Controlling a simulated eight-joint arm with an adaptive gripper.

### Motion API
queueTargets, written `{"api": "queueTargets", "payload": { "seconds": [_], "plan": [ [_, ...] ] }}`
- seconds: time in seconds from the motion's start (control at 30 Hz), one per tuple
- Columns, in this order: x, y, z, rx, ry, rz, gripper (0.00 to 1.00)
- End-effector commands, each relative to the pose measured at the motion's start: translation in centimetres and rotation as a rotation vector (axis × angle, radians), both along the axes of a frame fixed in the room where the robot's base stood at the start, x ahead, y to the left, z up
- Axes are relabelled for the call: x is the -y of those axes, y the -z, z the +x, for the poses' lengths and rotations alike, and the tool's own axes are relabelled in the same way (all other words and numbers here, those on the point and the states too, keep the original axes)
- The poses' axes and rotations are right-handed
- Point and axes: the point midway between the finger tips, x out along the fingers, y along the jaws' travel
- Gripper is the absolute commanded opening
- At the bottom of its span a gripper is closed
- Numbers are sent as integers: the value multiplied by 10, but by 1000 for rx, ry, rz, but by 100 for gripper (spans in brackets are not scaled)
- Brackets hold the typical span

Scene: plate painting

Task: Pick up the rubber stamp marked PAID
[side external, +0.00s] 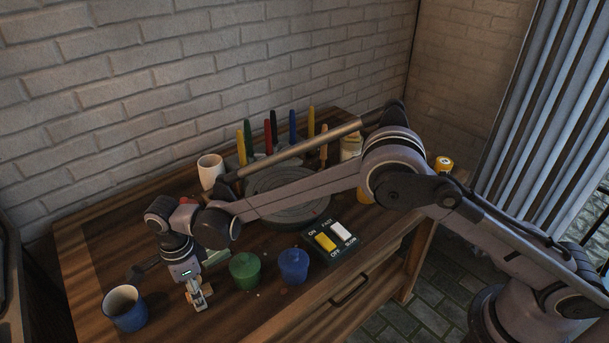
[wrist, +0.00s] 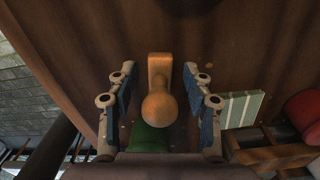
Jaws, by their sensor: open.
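A wooden stamp (wrist: 159,108) with a round knob and a narrow block shows in the middle of the wrist view. No PAID marking can be read on it. My gripper (wrist: 160,82) is open, with one blue-padded finger on each side of the stamp and a visible gap on both sides. In the side external view my gripper (side external: 199,297) points down near the table's front left, and a small tan piece, likely the stamp, shows at its fingers, partly hidden.
A blue mug (side external: 125,308) stands left of my gripper. A green pot (side external: 245,270) and a blue pot (side external: 293,265) stand to its right. Beyond are a switch box (side external: 335,242), a grey round wheel (side external: 290,207) and a white cup (side external: 210,170). A striped block (wrist: 240,108) lies nearby.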

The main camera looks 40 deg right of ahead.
Motion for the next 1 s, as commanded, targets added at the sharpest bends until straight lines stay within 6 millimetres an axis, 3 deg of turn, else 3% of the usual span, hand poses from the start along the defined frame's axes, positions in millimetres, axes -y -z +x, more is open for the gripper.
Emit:
{"api": "queueTargets", "payload": {
  "seconds": [0.13, 0.3, 0.77, 1.0],
  "plan": [
    [0, 0, 0, 0, 0, 0, 48],
    [0, 0, 0, 0, 0, 0, 0],
    [0, -4, 0, 0, 0, 0, 0],
    [0, -30, 0, 0, 0, 0, 0]
  ]
}}
